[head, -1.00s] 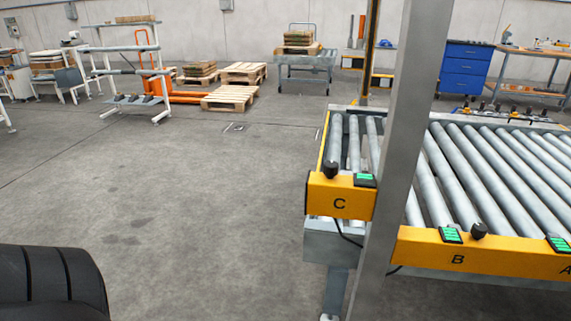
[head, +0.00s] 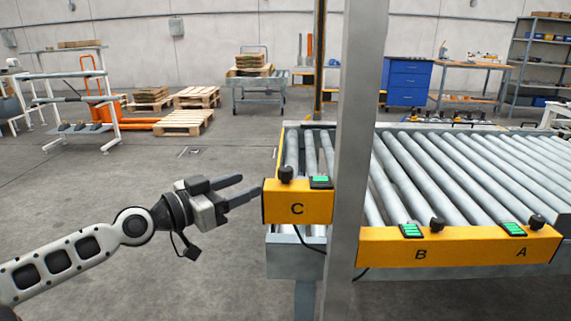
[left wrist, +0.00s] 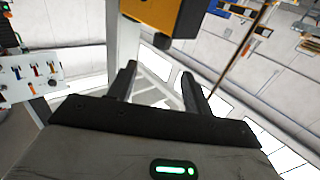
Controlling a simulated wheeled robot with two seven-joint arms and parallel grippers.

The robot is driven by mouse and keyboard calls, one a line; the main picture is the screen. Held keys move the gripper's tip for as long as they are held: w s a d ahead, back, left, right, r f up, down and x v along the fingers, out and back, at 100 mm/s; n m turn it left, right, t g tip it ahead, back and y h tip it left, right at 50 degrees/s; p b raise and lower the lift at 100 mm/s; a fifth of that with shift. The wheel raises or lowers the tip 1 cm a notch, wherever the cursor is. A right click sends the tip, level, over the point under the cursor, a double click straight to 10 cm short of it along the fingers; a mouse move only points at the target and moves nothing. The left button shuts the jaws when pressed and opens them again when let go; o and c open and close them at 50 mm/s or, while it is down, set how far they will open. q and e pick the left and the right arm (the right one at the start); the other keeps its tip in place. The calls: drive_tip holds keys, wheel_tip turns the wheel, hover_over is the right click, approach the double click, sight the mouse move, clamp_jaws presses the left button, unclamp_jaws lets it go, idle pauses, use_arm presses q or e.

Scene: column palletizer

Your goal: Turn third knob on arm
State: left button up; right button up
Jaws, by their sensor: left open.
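Three black knobs sit on the yellow control panels of the roller conveyor in the head view. One knob (head: 286,173) stands on the panel marked C (head: 297,203). The others are the knob by B (head: 437,224) and the knob by A (head: 537,222). My left gripper (head: 243,188) is open and empty, with its fingers pointing right, just left of panel C. In the left wrist view, the open fingers (left wrist: 160,85) reach toward a yellow panel (left wrist: 165,15) with a dark knob-like part (left wrist: 162,41) below it. My right gripper is not in view.
A grey upright post (head: 356,150) stands between panel C and panel B. Conveyor rollers (head: 440,175) lie behind the panels. Green-lit displays (head: 411,231) sit beside the knobs.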

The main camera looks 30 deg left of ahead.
sight(280, 170)
use_arm(q)
drive_tip(key=x, duration=0.4)
drive_tip(key=shift+w, duration=0.3)
drive_tip(key=p+x, duration=0.1)
drive_tip(key=x, duration=0.2)
drive_tip(key=shift+w+r, duration=0.1)
drive_tip(key=shift+w, duration=0.2)
drive_tip(key=shift+p+x, duration=0.7)
drive_tip(key=shift+x, duration=0.55)
drive_tip(key=shift+w+d, duration=0.3)
drive_tip(key=shift+w, duration=0.35)
drive_tip(key=shift+f, duration=0.25)
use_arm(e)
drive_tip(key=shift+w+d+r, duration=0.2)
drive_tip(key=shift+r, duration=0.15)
use_arm(q)
drive_tip(key=c, duration=0.9)
